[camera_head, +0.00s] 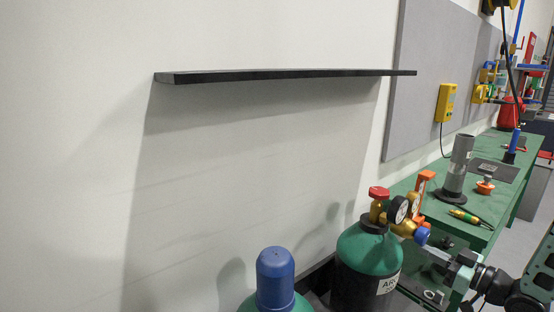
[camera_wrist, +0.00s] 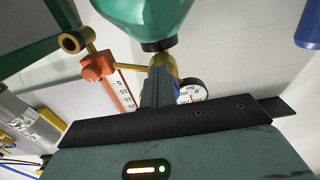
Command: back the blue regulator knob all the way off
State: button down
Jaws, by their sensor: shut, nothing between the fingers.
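The blue regulator knob (camera_head: 421,236) sits at the front of the brass regulator (camera_head: 401,228) on the green-topped cylinder (camera_head: 362,248). My gripper (camera_head: 432,250) is just to the lower right of the knob in the head view; I cannot tell whether its tips touch it. In the wrist view my shut fingers (camera_wrist: 157,88) point at the brass regulator body (camera_wrist: 163,66), with nothing visible between them. Only a sliver of the blue knob (camera_wrist: 177,85) shows beside the fingers; the rest is hidden. A round gauge (camera_wrist: 193,92) is close to their right.
The cylinder has a red valve knob (camera_head: 379,193) on top. An orange flowmeter tube (camera_wrist: 123,92) stands close beside the fingers in the wrist view. A blue-capped cylinder (camera_head: 275,280) is to the left. A green workbench (camera_head: 465,235) with tools lies behind my arm.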

jog(key=shift+w+d+r, duration=0.1)
jog(key=shift+w+d, duration=0.3)
jog(key=shift+d, duration=0.1)
jog(key=shift+w+d+r, duration=0.15)
dwell(0.3)
jog(key=shift+b, duration=0.4)
jog(key=v, duration=0.6)
jog(key=shift+f, duration=0.45)
jog(key=shift+d+b, duration=0.15)
jog(key=shift+b, duration=0.15)
